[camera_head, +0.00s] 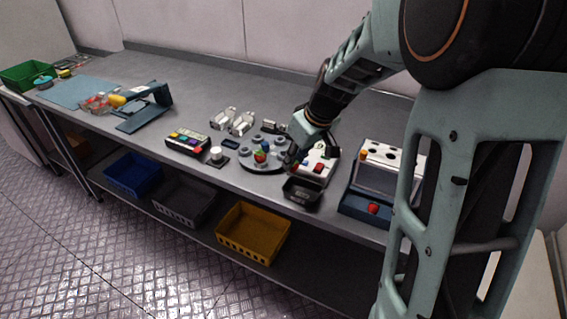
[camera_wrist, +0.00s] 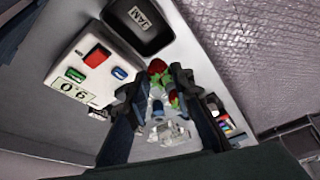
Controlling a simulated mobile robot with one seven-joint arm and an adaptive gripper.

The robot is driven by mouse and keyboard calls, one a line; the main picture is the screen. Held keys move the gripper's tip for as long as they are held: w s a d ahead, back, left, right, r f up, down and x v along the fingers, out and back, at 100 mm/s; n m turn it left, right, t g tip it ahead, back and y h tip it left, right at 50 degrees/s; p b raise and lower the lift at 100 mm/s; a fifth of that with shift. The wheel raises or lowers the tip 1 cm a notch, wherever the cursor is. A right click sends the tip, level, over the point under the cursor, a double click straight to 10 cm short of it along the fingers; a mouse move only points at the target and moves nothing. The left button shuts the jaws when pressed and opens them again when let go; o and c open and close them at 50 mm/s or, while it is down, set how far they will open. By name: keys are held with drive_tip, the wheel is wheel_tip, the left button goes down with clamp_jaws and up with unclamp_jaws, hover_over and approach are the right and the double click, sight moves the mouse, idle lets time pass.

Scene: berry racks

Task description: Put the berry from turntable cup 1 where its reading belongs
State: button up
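The round dark turntable (camera_head: 252,166) carries several small cups near the front edge of the bench. A red berry (camera_head: 261,157) with green beside it shows on it, and a blue item is behind. In the wrist view, a red berry (camera_wrist: 157,66) lies just beyond my fingertips, with a second red and green one (camera_wrist: 173,98) nearby. My gripper (camera_wrist: 157,85) is open and its fingers do not appear to touch the berry. In the head view my gripper (camera_head: 291,160) is just right of the turntable. I cannot tell which cup is number 1.
A black tray marked JAM (camera_wrist: 112,42) stands near the meter; it also shows at the bench edge (camera_head: 303,192). A blue-based box with a red button (camera_head: 352,207) stands right. Clear cartons (camera_head: 242,123) are behind. Blue (camera_head: 132,174), grey (camera_head: 184,201) and yellow (camera_head: 252,233) bins sit below.

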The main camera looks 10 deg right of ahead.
drive_tip(key=shift+s+d+f, duration=0.1)
drive_tip(key=shift+d+f, duration=0.3)
drive_tip(key=shift+b, duration=0.3)
drive_tip(key=shift+f+b, duration=2.3)
drive_tip(key=shift+f, duration=0.45)
drive_tip(key=o, duration=0.7)
drive_tip(key=shift+r, duration=0.1)
drive_tip(key=shift+r+p, duration=2)
drive_tip(key=shift+r, duration=1)
